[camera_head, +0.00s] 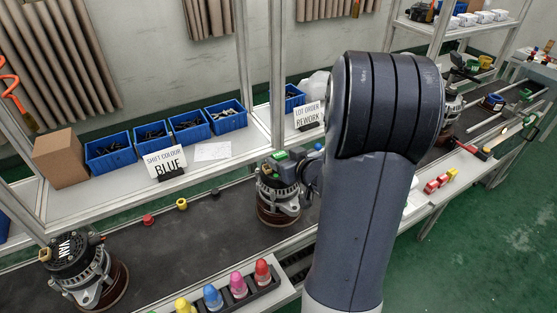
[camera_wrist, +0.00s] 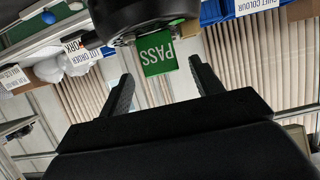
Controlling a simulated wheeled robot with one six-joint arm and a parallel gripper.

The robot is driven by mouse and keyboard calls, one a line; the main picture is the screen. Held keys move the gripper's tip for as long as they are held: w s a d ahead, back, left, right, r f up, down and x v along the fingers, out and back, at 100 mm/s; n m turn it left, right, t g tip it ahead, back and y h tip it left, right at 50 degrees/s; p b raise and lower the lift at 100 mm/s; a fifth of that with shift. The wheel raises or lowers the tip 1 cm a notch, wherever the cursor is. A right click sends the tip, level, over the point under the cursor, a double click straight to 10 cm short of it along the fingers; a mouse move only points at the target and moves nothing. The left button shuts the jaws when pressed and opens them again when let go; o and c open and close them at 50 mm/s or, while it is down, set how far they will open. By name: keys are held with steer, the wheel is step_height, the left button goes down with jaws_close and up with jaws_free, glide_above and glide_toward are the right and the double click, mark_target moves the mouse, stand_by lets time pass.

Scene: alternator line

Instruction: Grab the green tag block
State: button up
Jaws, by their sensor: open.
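The green tag block (camera_wrist: 160,50), printed PASS, shows upside down in the wrist view, attached at a dark round alternator part (camera_wrist: 135,15). In the head view a small green block (camera_head: 281,155) sits on top of the middle alternator (camera_head: 278,188) on the belt. My gripper (camera_wrist: 161,68) is open, with one finger on each side of the tag block in the picture. I see gaps between the tag and both fingers; how deep the tag lies between them I cannot tell. In the head view my arm hides most of the gripper.
Another alternator (camera_head: 82,268) stands at the left of the dark belt (camera_head: 215,235). Coloured caps stand in a rack (camera_head: 262,290) at the front. Blue bins (camera_head: 110,152), a cardboard box (camera_head: 60,158) and a SHIFT COLOUR BLUE sign (camera_head: 165,162) are on the shelf behind.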

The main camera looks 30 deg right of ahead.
mark_target(277, 155)
steer(key=shift+f+p+x, duration=0.15)
steer(key=shift+p+x, duration=0.05)
steer(key=shift+x, duration=1.15)
steer(key=shift+f+p+x, duration=0.1)
steer(key=shift+p+x, duration=0.05)
steer(key=shift+x, duration=1.15)
steer(key=shift+s+a, duration=0.15)
steer(key=shift+c, duration=0.4)
steer(key=c, duration=1)
